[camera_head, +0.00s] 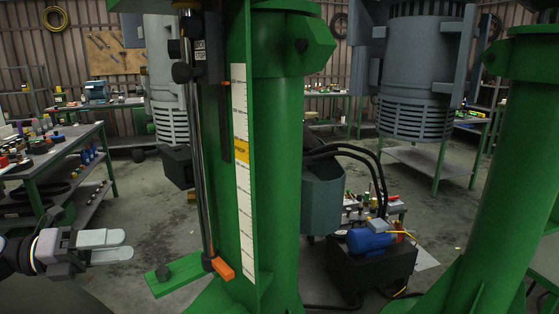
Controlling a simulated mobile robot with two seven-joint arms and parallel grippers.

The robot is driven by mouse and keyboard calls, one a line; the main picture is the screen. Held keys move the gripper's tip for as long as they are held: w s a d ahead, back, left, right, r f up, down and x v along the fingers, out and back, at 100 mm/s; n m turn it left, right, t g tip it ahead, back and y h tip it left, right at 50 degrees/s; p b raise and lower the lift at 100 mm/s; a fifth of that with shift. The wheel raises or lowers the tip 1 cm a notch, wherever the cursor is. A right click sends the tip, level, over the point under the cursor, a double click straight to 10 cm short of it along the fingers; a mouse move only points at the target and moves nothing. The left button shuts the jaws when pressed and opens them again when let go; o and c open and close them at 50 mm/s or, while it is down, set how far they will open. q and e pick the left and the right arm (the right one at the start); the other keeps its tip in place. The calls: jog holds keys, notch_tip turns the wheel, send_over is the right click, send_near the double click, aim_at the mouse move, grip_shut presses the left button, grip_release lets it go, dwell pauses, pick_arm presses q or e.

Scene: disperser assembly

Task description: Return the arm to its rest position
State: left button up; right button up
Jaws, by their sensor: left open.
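My left gripper (120,247) comes in from the lower left of the head view. Its grey fingers point to the right and are apart, with nothing between them. It hangs in free space, left of the green column (275,150) and clear of the green foot plate (165,279). My right gripper is not in view.
The green column carries a white scale (241,190) and a thin metal rod (200,150) with an orange lever (223,269). A workbench (45,165) with parts stands at left. A blue motor (369,241) sits behind the column. Open floor (140,205) lies between.

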pick_arm(q)
jog(key=w+a+r+n+t+y, duration=0.5)
jog(key=w+a+r+n+t, duration=0.4)
jog(key=n+t, duration=0.55)
jog(key=w+a+f+n+g+y, duration=0.1)
jog(key=a+f+n+y, duration=0.3)
jog(key=a+n+y, duration=0.5)
jog(key=w+a+f+n+g+y, duration=0.25)
jog(key=a+n+y, duration=0.35)
jog(key=n, duration=0.5)
jog(key=s+d+f+g+h, duration=0.1)
jog(key=s+d+f, duration=0.3)
jog(key=d+f, duration=0.3)
jog(key=s+d+f+h, duration=0.1)
jog(key=s+d+f, duration=0.3)
jog(key=f, duration=0.6)
jog(key=s+d+f+g+h, duration=0.1)
jog(key=s+d+f+h, duration=0.15)
jog(key=d+f, duration=0.5)
jog(key=s+d+f+g, duration=0.1)
jog(key=s+d+f, duration=0.3)
jog(key=s, duration=0.4)
jog(key=s+d+f+n+g+h, duration=0.1)
jog(key=s+d+f, duration=0.3)
jog(key=s, duration=0.4)
jog(key=s+d+f+g, duration=0.2)
jog(key=s+d+f, duration=0.2)
jog(key=s+d, duration=0.2)
jog(key=shift+s+d+n, duration=0.35)
jog(key=shift+s, duration=0.9)
